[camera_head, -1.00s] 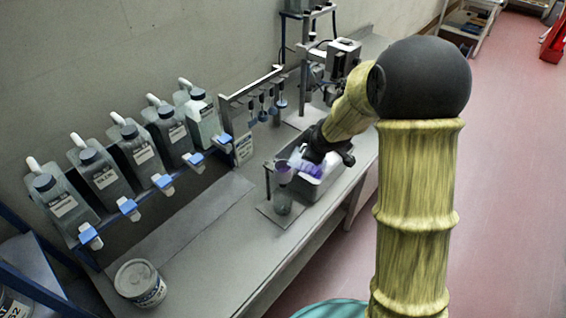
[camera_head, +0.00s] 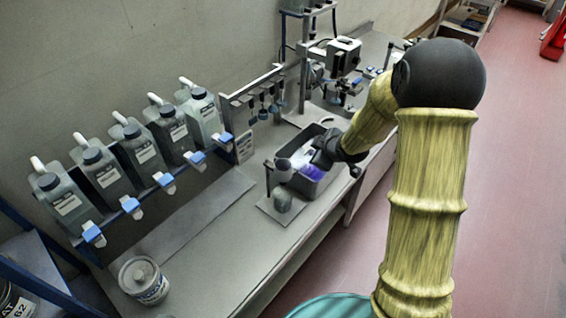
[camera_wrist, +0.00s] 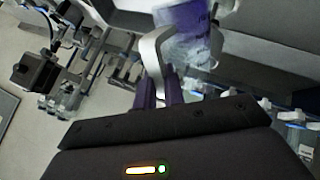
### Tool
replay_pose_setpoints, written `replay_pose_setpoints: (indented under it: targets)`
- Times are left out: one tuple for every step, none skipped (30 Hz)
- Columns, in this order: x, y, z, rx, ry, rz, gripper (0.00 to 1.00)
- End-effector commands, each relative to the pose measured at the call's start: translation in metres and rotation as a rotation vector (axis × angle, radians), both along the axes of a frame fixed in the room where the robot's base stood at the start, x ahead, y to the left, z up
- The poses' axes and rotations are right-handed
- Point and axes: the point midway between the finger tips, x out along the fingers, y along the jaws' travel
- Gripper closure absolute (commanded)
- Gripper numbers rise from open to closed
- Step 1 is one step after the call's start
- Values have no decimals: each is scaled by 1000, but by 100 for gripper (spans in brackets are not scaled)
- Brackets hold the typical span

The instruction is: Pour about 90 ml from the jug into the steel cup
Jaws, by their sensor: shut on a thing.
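My gripper (camera_head: 322,158) is shut on the handle of the jug (camera_head: 313,173), at the right of the small stand. In the wrist view the translucent jug (camera_wrist: 188,42) has a pale curved handle and purple contents. My gripper's fingers (camera_wrist: 162,92) are at the handle. The jug's exact tilt is hard to tell. The inside of the cup is too small to see.
A dark open bin (camera_head: 327,127) lies behind and under the jug. A row of several grey canisters (camera_head: 140,150) lines the wall at left. A white tin (camera_head: 142,278) stands at the bench's front. The bench (camera_head: 215,240) between is clear.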

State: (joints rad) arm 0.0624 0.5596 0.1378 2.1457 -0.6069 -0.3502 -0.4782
Motion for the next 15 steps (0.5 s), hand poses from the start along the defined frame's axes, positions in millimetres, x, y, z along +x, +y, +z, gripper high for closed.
replay_pose_setpoints:
  targets:
    - [-1,-4,-2,22,-1,-4,100]
    - [-1,-4,-4,36,-4,-4,100]
    - [-1,-6,-6,54,-9,-5,100]
    - [-2,-7,-7,67,-12,-5,100]
    - [-2,-9,-8,81,-16,-5,100]
    - [-2,-9,-11,99,-21,-3,100]
    - [-2,-11,-13,114,-25,-5,100]
    - [-3,-12,-15,128,-27,-5,100]
    - [-3,-13,-17,148,-32,-5,100]
    - [-3,-14,-18,162,-35,-5,100]
    - [-3,-14,-21,177,-39,-5,100]
    - [-4,-16,-23,197,-44,-4,100]
    - [-4,-17,-25,213,-48,-5,100]
    - [-4,-18,-26,229,-51,-6,100]
    - [-5,-19,-29,247,-56,-3,100]
